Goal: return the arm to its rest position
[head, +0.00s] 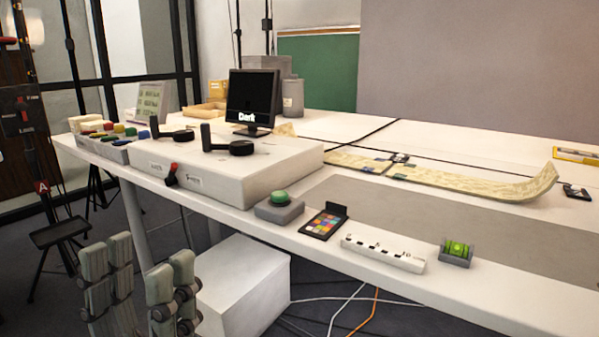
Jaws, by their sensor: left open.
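My left gripper (139,257) is at the bottom left of the head view. Its grey jointed fingers point up and stand apart, with nothing between them. It is in front of the white table (400,276), and its fingertips appear below the table's front edge. My right gripper is out of view.
A white box (243,290) stands on the floor under the table, right of the gripper in the picture. Loose cables lie beside it. On the table's front edge are a green button (279,198), a colour chart (324,222), a power strip (382,254) and a green level (457,251).

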